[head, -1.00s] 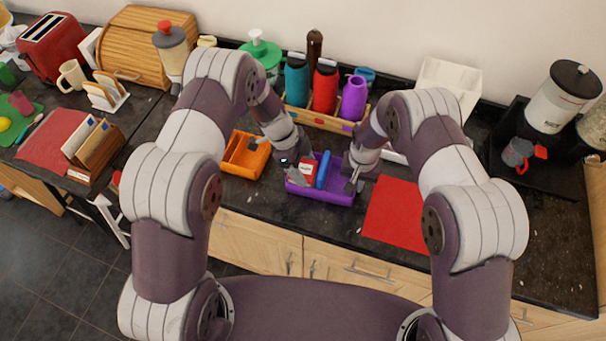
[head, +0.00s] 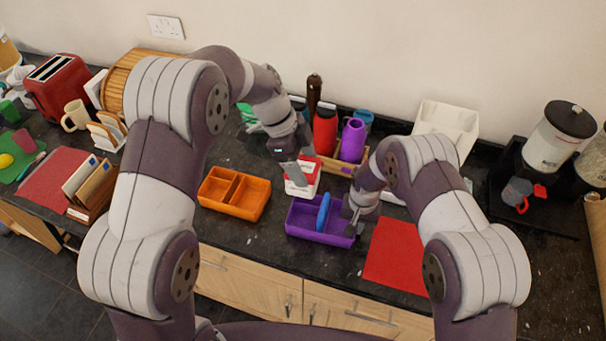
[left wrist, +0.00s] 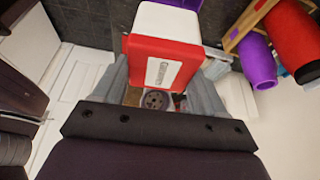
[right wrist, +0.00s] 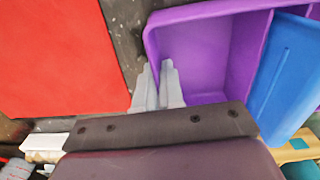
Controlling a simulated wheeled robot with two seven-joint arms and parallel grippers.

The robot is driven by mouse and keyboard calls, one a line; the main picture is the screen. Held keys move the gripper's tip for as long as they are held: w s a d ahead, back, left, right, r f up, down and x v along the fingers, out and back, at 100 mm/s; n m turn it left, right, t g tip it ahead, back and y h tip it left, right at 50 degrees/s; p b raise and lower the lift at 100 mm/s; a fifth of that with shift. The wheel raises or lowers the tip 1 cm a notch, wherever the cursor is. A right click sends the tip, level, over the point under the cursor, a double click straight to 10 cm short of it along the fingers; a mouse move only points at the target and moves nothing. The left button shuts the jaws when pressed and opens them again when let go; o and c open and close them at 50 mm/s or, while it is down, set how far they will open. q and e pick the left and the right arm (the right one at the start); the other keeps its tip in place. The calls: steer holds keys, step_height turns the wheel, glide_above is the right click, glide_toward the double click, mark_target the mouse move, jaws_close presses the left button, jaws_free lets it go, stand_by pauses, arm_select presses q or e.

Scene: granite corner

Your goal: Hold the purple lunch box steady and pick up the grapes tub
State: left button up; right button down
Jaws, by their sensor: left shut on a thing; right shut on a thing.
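The purple lunch box (head: 312,232) stands on the dark counter with a blue upright piece (head: 323,212) inside it. My right gripper (head: 354,214) is shut on the box's right wall; the right wrist view shows its fingers (right wrist: 158,88) either side of the purple rim (right wrist: 152,45). The grapes tub (head: 302,186), white with a red lid, is in my left gripper (head: 297,174), held above the back of the lunch box. In the left wrist view the red lid (left wrist: 160,65) with a white label sits between the fingers; the label's text is hard to read.
A wooden rack with red (head: 325,130) and purple (head: 352,140) bottles stands behind. A white bin (head: 446,130) is at the back right.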

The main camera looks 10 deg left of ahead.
steer(key=c, duration=1.2)
jaws_free()
step_height(320, 180, up, 12)
steer(key=shift+r, duration=0.1)
